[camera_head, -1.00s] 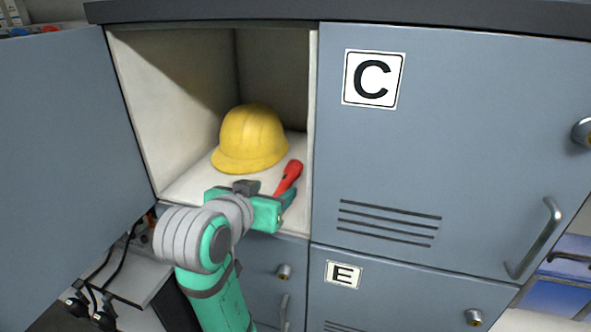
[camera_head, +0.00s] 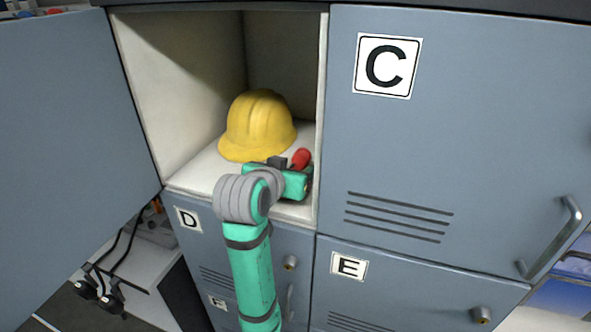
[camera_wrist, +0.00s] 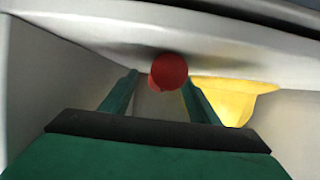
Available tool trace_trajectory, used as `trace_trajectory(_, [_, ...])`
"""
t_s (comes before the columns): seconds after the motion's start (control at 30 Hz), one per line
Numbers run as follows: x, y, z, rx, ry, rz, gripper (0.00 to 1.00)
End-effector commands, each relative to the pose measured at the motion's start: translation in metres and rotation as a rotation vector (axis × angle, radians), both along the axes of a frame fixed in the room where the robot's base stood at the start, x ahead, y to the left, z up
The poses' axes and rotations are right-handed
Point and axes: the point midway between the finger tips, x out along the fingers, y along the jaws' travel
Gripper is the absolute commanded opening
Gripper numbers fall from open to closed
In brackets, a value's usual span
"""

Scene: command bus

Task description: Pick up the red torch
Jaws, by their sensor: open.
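The red torch (camera_head: 301,158) lies on the floor of the open locker, in front of and to the right of the yellow helmet. In the head view only its red end shows past my gripper (camera_head: 307,180); the rest is hidden. In the wrist view the torch's round red end (camera_wrist: 169,71) appears ahead, between the tips of my gripper's two green fingers (camera_wrist: 160,85). The fingers are apart. I cannot tell how deep the torch is between them.
A yellow helmet (camera_head: 257,126) sits behind the torch; it also shows in the wrist view (camera_wrist: 232,98). The locker's right wall is close beside my gripper. The open door (camera_head: 75,160) stands at left. Closed locker door C (camera_head: 460,130) is at right.

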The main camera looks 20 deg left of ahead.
Motion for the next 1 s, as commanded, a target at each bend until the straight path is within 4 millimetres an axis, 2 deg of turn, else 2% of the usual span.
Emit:
trace_trajectory(0.13, [0.011,0.001,-0.005,-0.001,0.000,0.002,0.55])
trace_trajectory(0.37, [0.013,-0.002,-0.005,0.000,0.000,-0.002,0.55])
trace_trajectory(0.4, [0.013,-0.002,-0.005,0.000,0.000,-0.003,0.51])
trace_trajectory(0.6, [0.014,-0.008,-0.005,0.000,0.000,-0.011,0.06])
trace_trajectory(1.0, [0.013,-0.002,0.001,0.001,-0.002,-0.003,0.06])
